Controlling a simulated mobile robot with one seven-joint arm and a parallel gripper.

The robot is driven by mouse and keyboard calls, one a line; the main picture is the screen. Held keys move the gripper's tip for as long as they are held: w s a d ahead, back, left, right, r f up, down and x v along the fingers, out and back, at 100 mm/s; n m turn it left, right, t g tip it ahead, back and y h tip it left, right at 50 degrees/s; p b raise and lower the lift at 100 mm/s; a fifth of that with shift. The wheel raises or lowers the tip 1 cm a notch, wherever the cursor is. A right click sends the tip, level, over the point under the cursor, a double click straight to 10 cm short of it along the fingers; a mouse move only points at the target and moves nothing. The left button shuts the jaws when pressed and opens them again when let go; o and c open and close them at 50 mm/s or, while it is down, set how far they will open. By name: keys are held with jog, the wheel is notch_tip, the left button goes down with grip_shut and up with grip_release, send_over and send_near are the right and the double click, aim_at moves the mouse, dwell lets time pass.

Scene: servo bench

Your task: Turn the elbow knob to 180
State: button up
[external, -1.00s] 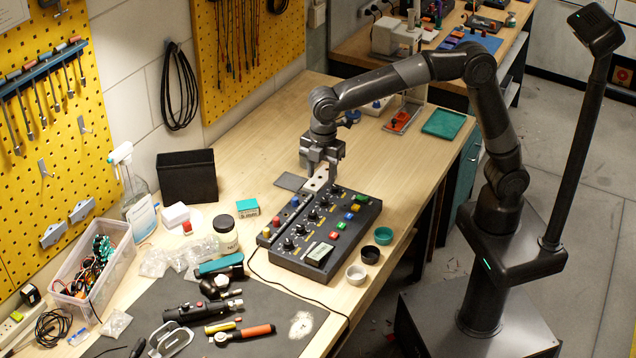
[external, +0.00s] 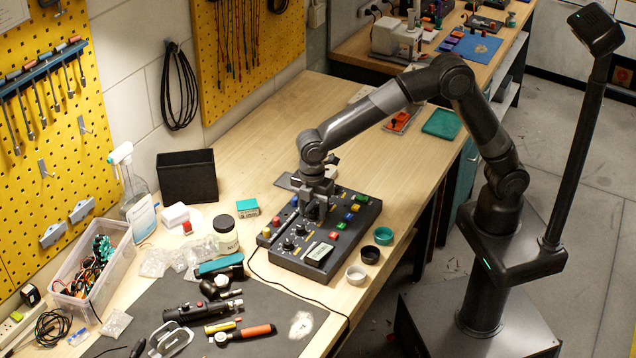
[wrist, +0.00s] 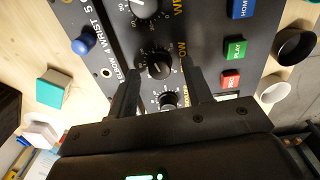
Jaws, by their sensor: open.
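The control box (external: 345,240) lies on the bench, with a row of black knobs along its left part. In the wrist view one black knob (wrist: 160,65) sits between the two fingertips of my gripper (wrist: 164,72). Small print reading ELBOW is on the panel beside it. Its pointer setting is too small to read. My gripper, in the external view (external: 314,209), is open and points down over the knob row, with a finger on either side of this knob. I cannot tell whether the fingers touch it. Another knob (wrist: 168,99) shows closer to my palm, and a third (wrist: 145,6) beyond.
A blue button (wrist: 84,42) and green and red keys (wrist: 235,50) flank the knobs. Small bowls (external: 383,236) stand right of the box. A dark mat with tools (external: 265,300) lies in front. The bench behind the box is largely clear.

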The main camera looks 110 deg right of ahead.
jog(key=shift+f, duration=0.15)
jog(key=shift+c, duration=0.3)
jog(key=c, duration=0.9)
jog(key=shift+c, duration=0.2)
jog(key=shift+m, duration=0.3)
jog(key=m, duration=1)
jog(key=shift+d, duration=0.1)
jog(key=shift+m, duration=0.4)
